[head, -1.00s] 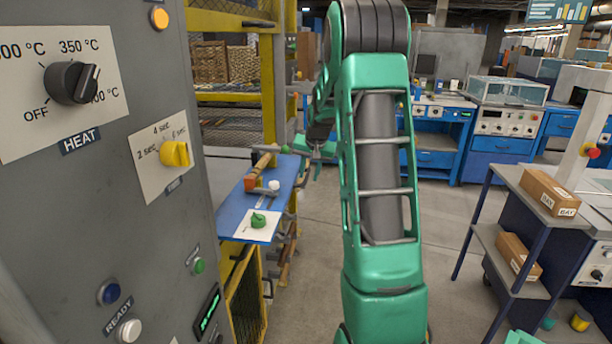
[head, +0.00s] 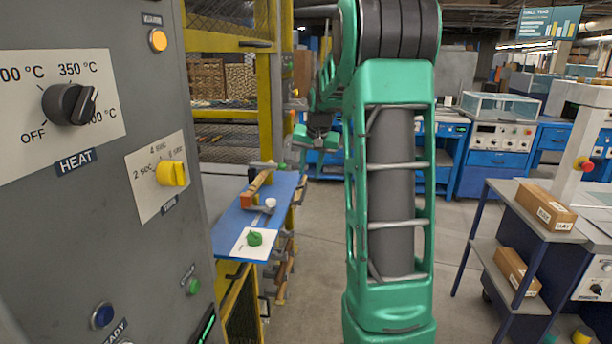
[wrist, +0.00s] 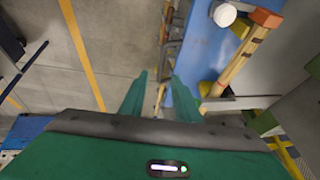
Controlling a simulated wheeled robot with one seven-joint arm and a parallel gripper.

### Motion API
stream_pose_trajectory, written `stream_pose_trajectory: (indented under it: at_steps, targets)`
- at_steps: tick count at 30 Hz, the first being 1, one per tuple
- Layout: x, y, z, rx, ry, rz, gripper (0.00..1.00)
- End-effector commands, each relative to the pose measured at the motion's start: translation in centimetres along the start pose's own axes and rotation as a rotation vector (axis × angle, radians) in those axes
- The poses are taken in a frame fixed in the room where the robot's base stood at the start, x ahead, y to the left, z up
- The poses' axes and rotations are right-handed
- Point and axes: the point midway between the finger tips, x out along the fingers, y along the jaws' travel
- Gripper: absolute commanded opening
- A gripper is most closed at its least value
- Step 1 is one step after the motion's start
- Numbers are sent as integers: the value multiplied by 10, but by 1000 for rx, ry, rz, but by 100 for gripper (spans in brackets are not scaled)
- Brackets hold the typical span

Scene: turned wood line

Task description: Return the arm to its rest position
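My green arm (head: 392,190) stands raised in the middle of the head view. My gripper (head: 316,138) hangs in the air beyond it, to the right of and above the blue board (head: 226,236). In the wrist view my gripper (wrist: 159,76) shows two green fingers apart with nothing held between them. The floor and part of the blue board lie below the fingers.
A grey panel (head: 60,220) with a heat knob (head: 68,104) and a yellow knob (head: 171,173) fills the left. A wooden-handled tool (head: 257,187), a white knob (head: 271,202) and a green piece (head: 254,239) lie on the board. A shelf cart (head: 520,222) stands right; floor between is clear.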

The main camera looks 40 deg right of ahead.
Motion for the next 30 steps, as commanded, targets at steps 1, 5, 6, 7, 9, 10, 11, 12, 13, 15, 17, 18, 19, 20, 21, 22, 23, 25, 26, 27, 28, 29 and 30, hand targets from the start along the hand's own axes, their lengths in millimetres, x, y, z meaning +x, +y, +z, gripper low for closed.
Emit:
stream_pose_trajectory:
  at_steps: [1, 5, 6, 7, 9, 10, 11, 12, 13, 15, 17, 18, 19, 20, 21, 22, 23, 25, 26, 27, 28, 29, 30]
  targets:
    - [0, 0, 0, 0, 0, 0, 29]
    - [0, 0, 0, 0, 0, 0, 29]
    - [0, 0, 0, 0, 0, 0, 29]
    - [0, 0, 0, 0, 0, 0, 29]
    - [0, 0, 0, 0, 0, 0, 29]
    - [0, 0, 0, 0, 0, 0, 29]
    - [0, 0, 0, 0, 0, 0, 29]
    - [0, 0, 0, 0, 0, 0, 29]
    - [0, 0, 0, 0, 0, 0, 29]
    - [0, 0, 1, -2, -1, 0, 29]
    - [-3, 0, 6, -7, -5, 2, 29]
    - [-6, 0, 13, -14, -11, 6, 29]
    - [-10, 1, 20, -21, -19, 10, 29]
    - [-14, 2, 29, -29, -26, 14, 29]
    - [-20, 4, 43, -43, -39, 22, 29]
    - [-26, 6, 56, -54, -52, 28, 29]
    - [-32, 9, 70, -68, -66, 35, 29]
    - [-45, 17, 106, -102, -101, 50, 29]
    - [-51, 21, 121, -115, -116, 57, 29]
    - [-57, 27, 142, -136, -139, 65, 29]
    - [-62, 32, 157, -148, -154, 71, 29]
    - [-67, 37, 173, -164, -172, 76, 29]
    - [-73, 44, 194, -182, -193, 82, 29]
